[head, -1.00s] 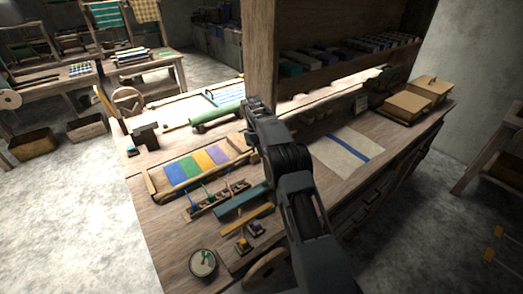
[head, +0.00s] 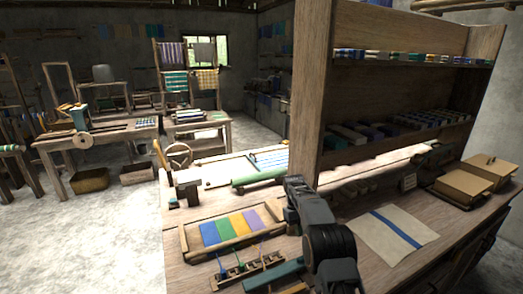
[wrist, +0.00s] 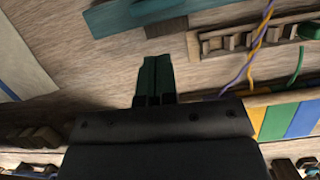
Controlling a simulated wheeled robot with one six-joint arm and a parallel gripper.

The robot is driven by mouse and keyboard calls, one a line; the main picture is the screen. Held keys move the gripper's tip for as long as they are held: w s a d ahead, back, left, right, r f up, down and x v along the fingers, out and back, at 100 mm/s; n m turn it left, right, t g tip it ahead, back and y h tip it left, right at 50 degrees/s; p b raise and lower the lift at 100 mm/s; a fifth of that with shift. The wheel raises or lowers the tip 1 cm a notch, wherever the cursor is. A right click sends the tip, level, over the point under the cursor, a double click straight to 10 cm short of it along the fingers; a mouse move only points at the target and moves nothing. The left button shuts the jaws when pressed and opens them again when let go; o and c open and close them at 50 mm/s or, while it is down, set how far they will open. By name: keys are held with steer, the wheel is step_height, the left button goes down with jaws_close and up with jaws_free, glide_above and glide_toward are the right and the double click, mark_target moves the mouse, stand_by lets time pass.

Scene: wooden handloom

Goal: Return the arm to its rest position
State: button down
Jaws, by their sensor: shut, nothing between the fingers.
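My gripper (wrist: 155,65) shows in the wrist view with its two dark fingers together and nothing between them. It is over the wooden workbench (wrist: 95,80), apart from the things lying there. In the head view my dark arm reaches over the bench (head: 186,270), with its upper end just right of the small frame with coloured weaving (head: 231,228). The fingers cannot be made out in the head view.
A slotted rack with coloured threads (head: 240,268) and a teal bar (head: 258,279) lie left of my arm. A blue-striped cloth (head: 420,232) lies to the right. A tall shelf unit (head: 312,100) rises behind my arm. Cardboard boxes (head: 462,188) stand far right.

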steer(key=s+r+m+t, duration=0.1)
steer(key=s+r, duration=0.3)
steer(key=s, duration=0.7)
steer(key=s+r+m+t+y, duration=0.1)
steer(key=s+r+t, duration=0.3)
steer(key=s, duration=0.6)
steer(key=s+r+m+t, duration=0.1)
steer(key=s+r+t, duration=0.1)
steer(key=s+r, duration=0.4)
steer(key=s, duration=0.5)
steer(key=shift+s+a+m+t, duration=0.15)
steer(key=shift+s+m+t, duration=0.15)
steer(key=shift+a, duration=0.1)
